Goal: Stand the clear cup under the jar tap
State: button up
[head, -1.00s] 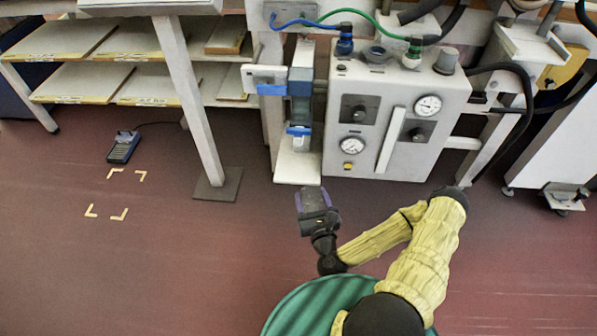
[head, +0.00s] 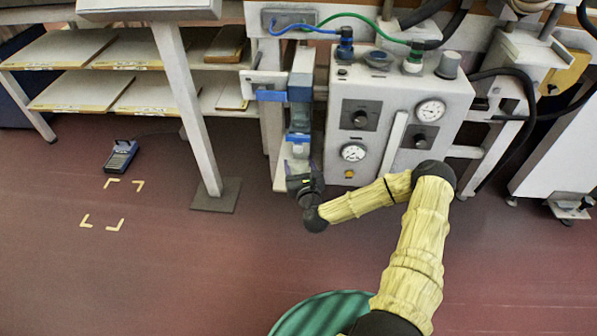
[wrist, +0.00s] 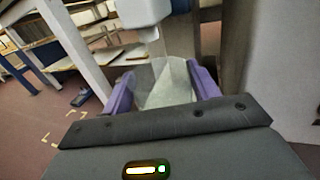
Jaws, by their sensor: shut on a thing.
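My gripper (head: 298,168) is shut on the clear cup, its purple fingers on either side. In the wrist view the see-through cup (wrist: 165,82) shows between the fingertips (wrist: 162,92). In the head view the cup is too small and hidden to make out. The jar (head: 300,92) is on the front of the machine, with its blue tap (head: 299,138) at the bottom. My gripper is just below the tap in the head view, over the pale ledge (head: 280,178). A pale rounded block with a short spout hangs close above the cup in the wrist view.
The grey panel box (head: 385,125) with dials stands right of the jar. A slanted white post (head: 187,110) with a floor plate is to the left. Shelves (head: 90,85) are farther left. A blue handheld device (head: 120,156) and corner marks lie on open floor.

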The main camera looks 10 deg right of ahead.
aim_at(297, 164)
jog(key=shift+w, duration=0.4)
jog(key=shift+f+b, duration=1.05)
jog(key=shift+f, duration=0.65)
jog(key=shift+f, duration=0.1)
jog(key=o, duration=1)
jog(key=shift+c, duration=0.2)
jog(key=s+p, duration=0.3)
jog(key=s, duration=0.9)
